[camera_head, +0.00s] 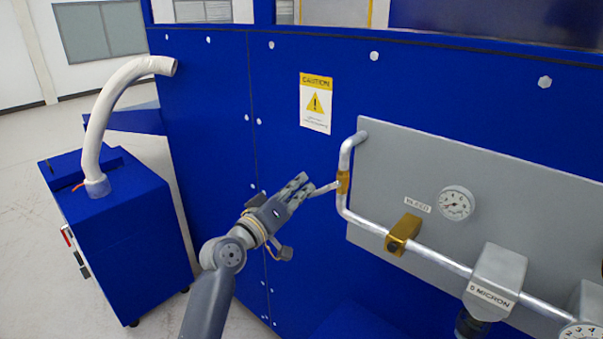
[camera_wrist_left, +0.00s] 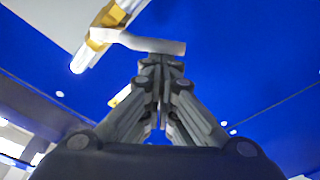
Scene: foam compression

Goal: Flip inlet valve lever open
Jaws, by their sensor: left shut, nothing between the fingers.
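The inlet valve is a brass body (camera_head: 343,182) on the vertical part of a silver pipe, at the left edge of the grey panel. Its silver lever (camera_head: 324,189) sticks out to the left towards my left gripper. My left gripper (camera_head: 303,187) is shut and empty, with its fingertips close to the lever's free end. In the left wrist view the brass valve (camera_wrist_left: 108,20) is at the top, and the lever (camera_wrist_left: 152,43) runs right, just beyond the shut fingertips (camera_wrist_left: 162,62). I cannot tell whether they touch. My right gripper is not in view.
The grey panel (camera_head: 400,165) carries a gauge (camera_head: 456,203), a second brass fitting (camera_head: 403,234) and a filter (camera_head: 495,275) along the pipe. A blue wall (camera_head: 215,100) with a caution sign (camera_head: 316,102) stands behind. A blue cart (camera_head: 120,230) with a white hose is at left.

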